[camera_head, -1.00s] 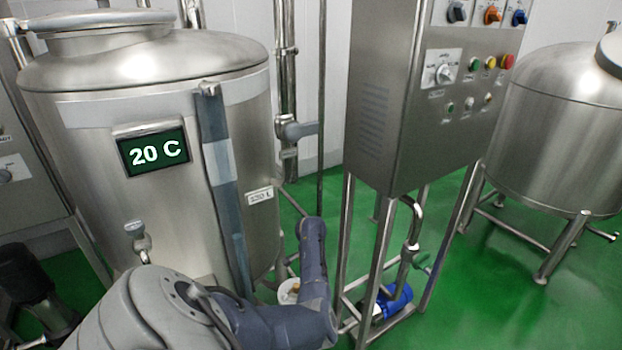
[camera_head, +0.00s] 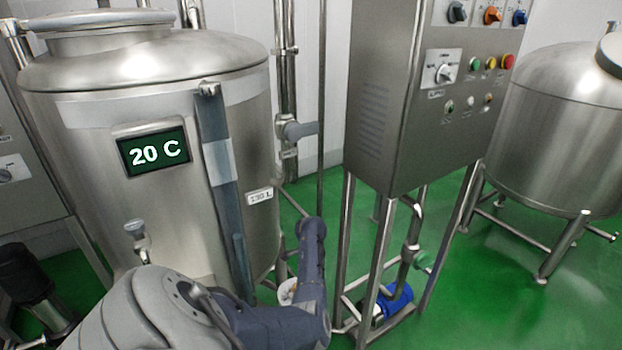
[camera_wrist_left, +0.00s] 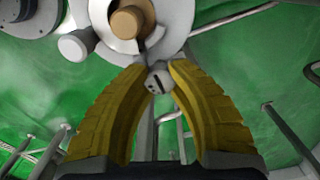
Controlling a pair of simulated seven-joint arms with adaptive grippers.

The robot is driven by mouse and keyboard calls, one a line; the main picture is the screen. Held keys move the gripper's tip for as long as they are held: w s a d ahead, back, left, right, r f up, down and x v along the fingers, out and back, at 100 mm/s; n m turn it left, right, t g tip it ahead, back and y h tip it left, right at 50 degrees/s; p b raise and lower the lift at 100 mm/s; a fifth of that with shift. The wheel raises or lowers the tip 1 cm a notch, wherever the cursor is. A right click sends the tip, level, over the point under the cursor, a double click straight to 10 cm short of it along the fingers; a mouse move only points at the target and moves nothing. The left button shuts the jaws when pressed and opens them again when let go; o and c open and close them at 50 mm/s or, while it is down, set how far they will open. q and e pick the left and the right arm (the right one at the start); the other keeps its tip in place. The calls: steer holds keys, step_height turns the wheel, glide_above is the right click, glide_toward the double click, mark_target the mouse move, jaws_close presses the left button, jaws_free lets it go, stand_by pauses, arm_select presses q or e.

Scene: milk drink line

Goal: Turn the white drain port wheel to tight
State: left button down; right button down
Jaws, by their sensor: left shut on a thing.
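The white drain port wheel (camera_wrist_left: 178,14) is at the top of the left wrist view, cut by the frame edge, with a tan hub (camera_wrist_left: 127,21) in its middle. In the head view only a small part of the white wheel (camera_head: 286,292) shows, low beside the tank, partly behind my arm. My left gripper (camera_wrist_left: 157,66) has its two yellow fingers closed at the wheel's lower edge. A small pale slotted piece (camera_wrist_left: 157,81) sits between them. In the head view this gripper is hidden. The wheel's exact tightness cannot be told. My right gripper is not in view.
The steel tank (camera_head: 90,220) with a "20 C" display (camera_head: 154,151) stands left. A control cabinet (camera_head: 375,110) on legs stands close right, with a blue pump (camera_head: 397,300) beneath. A pale cylinder (camera_wrist_left: 76,45) is left of the fingers. Green floor (camera_head: 500,310) is open at right.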

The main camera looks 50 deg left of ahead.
arm_select(q)
steer(key=c, duration=1.1)
jaws_free()
steer(key=shift+o, duration=0.2)
step_height(320, 180, up, 12)
